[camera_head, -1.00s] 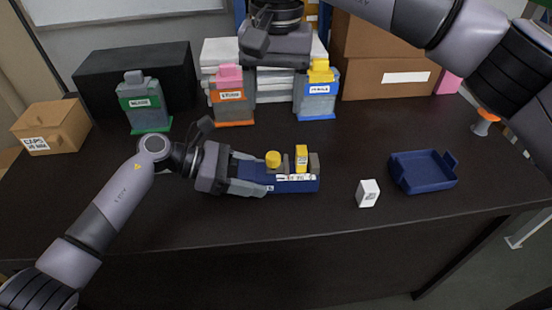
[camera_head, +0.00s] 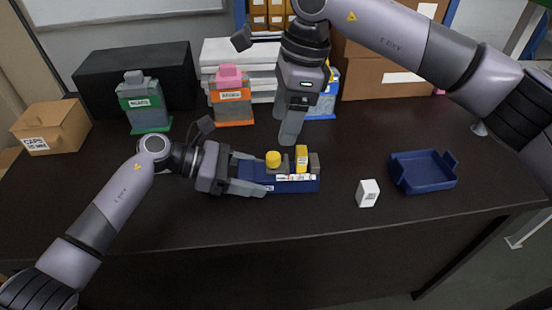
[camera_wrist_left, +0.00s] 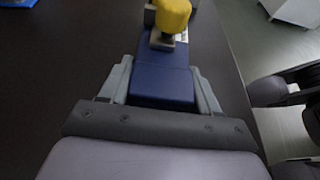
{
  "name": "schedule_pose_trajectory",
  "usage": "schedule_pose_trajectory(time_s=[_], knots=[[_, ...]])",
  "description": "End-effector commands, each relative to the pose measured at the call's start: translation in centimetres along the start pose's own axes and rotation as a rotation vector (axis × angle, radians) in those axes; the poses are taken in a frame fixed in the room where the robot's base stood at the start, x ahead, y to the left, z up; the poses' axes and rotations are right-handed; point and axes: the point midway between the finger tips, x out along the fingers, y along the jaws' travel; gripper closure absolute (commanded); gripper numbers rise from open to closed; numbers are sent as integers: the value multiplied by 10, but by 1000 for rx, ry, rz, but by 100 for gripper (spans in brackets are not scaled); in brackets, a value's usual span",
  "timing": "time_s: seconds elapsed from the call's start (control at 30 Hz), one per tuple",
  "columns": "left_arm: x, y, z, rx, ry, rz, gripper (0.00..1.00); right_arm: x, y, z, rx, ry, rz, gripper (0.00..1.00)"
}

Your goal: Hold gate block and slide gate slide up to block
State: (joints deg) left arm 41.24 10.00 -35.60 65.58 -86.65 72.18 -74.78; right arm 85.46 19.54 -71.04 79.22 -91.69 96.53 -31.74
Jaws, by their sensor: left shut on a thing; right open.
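A blue gate base (camera_head: 295,186) lies on the dark table, with a white label strip along its front. A round yellow knob (camera_head: 273,159) stands on a grey piece near its left part. An upright yellow piece (camera_head: 302,158) and a grey block (camera_head: 314,162) are at its right end. I cannot tell which part is named slide or block. My left gripper (camera_head: 262,177) is shut on the base's left end. The left wrist view shows the blue base (camera_wrist_left: 162,84) between the fingers and the yellow knob (camera_wrist_left: 172,16) beyond. My right gripper (camera_head: 288,130) is open, fingers down, behind the base, apart from it.
A small white box (camera_head: 368,193) and a blue tray (camera_head: 423,186) lie to the right. Containers with green (camera_head: 145,103), pink (camera_head: 232,100) and blue parts stand behind, the blue one partly hidden by my right gripper. A cardboard box (camera_head: 50,127) is at left. The front table strip is clear.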

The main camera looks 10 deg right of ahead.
Motion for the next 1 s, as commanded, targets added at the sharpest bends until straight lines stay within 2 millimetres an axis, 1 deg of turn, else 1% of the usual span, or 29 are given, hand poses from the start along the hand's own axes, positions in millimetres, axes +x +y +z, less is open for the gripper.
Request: schedule_pose_trajectory(time_s=[0.17, 0.5, 0.63, 0.8, 1.0], knots=[[0, 0, 1, 1, -2, 0, 77, 11, 0, 0, 18, -1, 2, 36], [0, 0, 1, 1, -2, 0, 77, 56, 1, 0, 15, -1, 3, 36], [0, 0, 1, 1, -2, 0, 77, 69, 0, 0, 14, -2, 2, 36], [0, 0, 1, 1, -2, 0, 77, 78, 0, 0, 14, -1, 1, 36], [0, 0, 1, 1, -2, 0, 77, 80, 0, 0, 14, -1, 0, 36]])
